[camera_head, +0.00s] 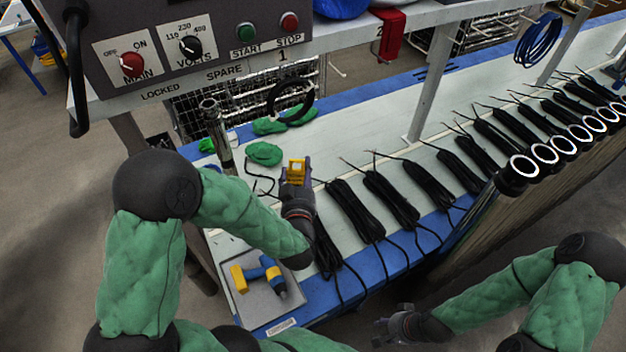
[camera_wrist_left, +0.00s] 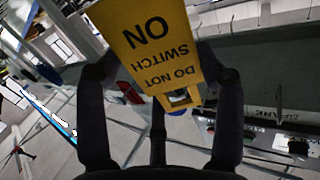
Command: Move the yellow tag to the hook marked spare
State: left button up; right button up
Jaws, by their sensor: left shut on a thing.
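The yellow tag (camera_head: 297,167) is held in my left gripper (camera_head: 297,180), above the workbench. The SPARE label (camera_head: 224,70) is on the shelf edge under the control panel, between LOCKED (camera_head: 160,92) and 1 (camera_head: 282,55). The tag is below and right of that label, apart from the shelf. I cannot make out a hook under SPARE. My right gripper (camera_head: 392,328) is low at the front, away from the bench; its fingers are unclear.
A black coil (camera_head: 290,100) hangs below 1 and a red item (camera_head: 390,35) hangs by 2. A metal post (camera_head: 216,135) stands near SPARE.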

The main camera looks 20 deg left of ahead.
pick_arm(q)
jog(key=s+a+r+n+g+y+p, duration=0.3)
jog(key=r+p, duration=0.3)
jog(key=r, duration=0.2)
jog(key=s+a+r+n+g+y+p, duration=0.2)
jog(key=s+a+r+n+g+p, duration=0.1)
jog(key=r+p, duration=0.4)
jog(key=w+a+b, duration=0.5)
jog(key=a, duration=0.3)
jog(key=shift+w+a+y, duration=0.25)
jog(key=shift+w+y, duration=0.05)
jog(key=shift+y, duration=0.1)
dwell(0.6)
dwell(0.6)
jog(key=o, duration=1.3)
